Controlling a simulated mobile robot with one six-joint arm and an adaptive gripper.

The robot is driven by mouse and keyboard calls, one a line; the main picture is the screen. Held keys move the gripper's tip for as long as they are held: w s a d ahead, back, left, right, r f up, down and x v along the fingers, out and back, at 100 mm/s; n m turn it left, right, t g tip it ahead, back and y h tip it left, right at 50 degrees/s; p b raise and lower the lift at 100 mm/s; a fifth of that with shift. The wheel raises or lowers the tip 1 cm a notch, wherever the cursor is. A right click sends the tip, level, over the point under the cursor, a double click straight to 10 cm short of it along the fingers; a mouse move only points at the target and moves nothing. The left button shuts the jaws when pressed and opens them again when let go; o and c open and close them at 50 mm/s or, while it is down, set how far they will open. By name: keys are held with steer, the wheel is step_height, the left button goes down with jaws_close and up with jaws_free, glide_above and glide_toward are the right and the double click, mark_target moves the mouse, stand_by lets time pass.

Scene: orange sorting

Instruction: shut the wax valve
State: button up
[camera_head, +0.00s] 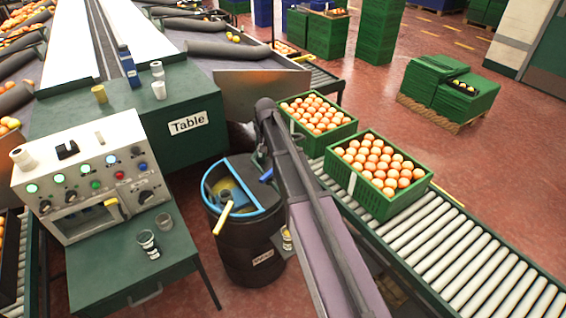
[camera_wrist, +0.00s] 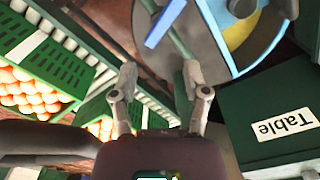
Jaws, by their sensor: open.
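A black drum (camera_head: 250,245) with a blue rim stands in the middle of the head view, an unclear label on its front. A blue lever (camera_head: 266,175), which looks like the wax valve's handle, shows at its right side, partly beside my arm. In the wrist view the blue lever (camera_wrist: 164,24) lies slantwise across a green pipe (camera_wrist: 178,35) beside the drum's open top (camera_wrist: 225,45). My gripper (camera_wrist: 158,80) is open and empty. Its fingertips point toward the pipe; the right one overlaps the pipe's lower end, contact unclear. The lever is beyond the fingertips. The head view hides my gripper's fingers.
A yellow handle (camera_head: 222,217) sticks out of the drum. Green crates of oranges (camera_head: 378,203) stand on a roller conveyor (camera_head: 440,250) at right. A control panel (camera_head: 85,175) and a green cabinet labelled "Table" (camera_head: 130,120) stand left.

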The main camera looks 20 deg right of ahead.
steer(key=s+r+n+p, duration=0.2)
steer(key=s+r+p, duration=0.3)
steer(key=s, duration=0.5)
steer(key=s+r+n+p, duration=0.1)
steer(key=s+r+p, duration=0.4)
steer(key=s, duration=0.6)
steer(key=shift+d+r+n+p, duration=0.15)
steer(key=shift+r+n+p, duration=0.2)
steer(key=shift+r, duration=0.3)
steer(key=shift+w, duration=0.1)
steer(key=m+b, duration=0.8)
steer(key=m, duration=0.3)
glide_above(268, 173)
step_height(268, 173, down, 8)
steer(key=shift+f, duration=0.15)
step_height(268, 173, down, 13)
steer(key=b, duration=1.3)
steer(key=shift+f+b, duration=0.2)
steer(key=shift+b, duration=0.15)
